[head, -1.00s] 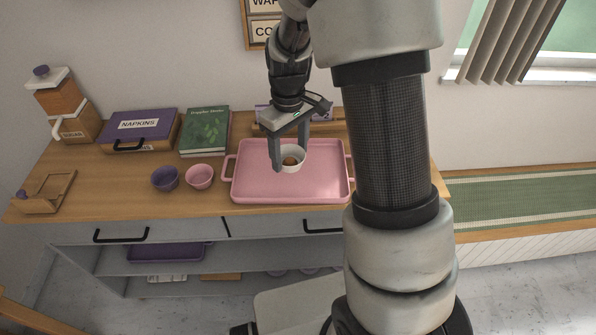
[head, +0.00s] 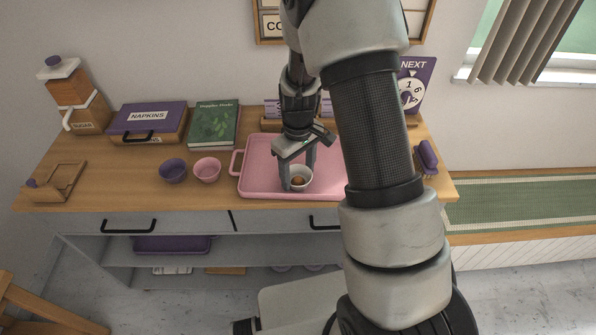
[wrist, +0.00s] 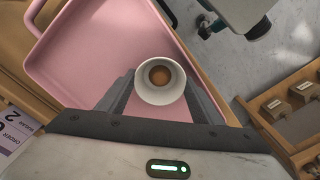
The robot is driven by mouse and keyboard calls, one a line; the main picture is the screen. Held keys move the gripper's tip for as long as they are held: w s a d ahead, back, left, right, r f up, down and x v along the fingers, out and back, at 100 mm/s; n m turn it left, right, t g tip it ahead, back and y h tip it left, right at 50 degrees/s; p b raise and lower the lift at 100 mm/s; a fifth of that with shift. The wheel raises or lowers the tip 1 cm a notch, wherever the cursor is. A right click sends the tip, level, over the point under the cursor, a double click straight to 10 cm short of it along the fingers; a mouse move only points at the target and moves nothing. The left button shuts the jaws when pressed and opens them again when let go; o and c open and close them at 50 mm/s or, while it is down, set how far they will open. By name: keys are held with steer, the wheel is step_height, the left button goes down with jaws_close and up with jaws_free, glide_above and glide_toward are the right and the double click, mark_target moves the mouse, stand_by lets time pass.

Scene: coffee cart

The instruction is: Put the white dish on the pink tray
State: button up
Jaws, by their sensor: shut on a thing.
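The white dish (head: 305,184) is a small round bowl with something brown inside. My gripper (head: 298,180) is shut on it, with a finger on each side. The dish also shows between the fingers in the wrist view (wrist: 144,91). The pink tray (head: 262,183) lies on the wooden counter, and its right part is hidden behind my arm. In the head view the dish appears over the tray's front part, near the front rim. In the wrist view the tray (wrist: 90,50) fills the left side, and the dish overlaps its edge. I cannot tell whether the dish touches the tray.
A purple bowl (head: 173,172) and a pink bowl (head: 207,170) stand left of the tray. A napkin box (head: 148,122) and a green book (head: 213,124) are behind them. A purple brush-like thing (head: 427,157) lies at the right end.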

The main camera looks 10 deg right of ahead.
steer(key=o, duration=0.9)
steer(key=shift+f, duration=0.1)
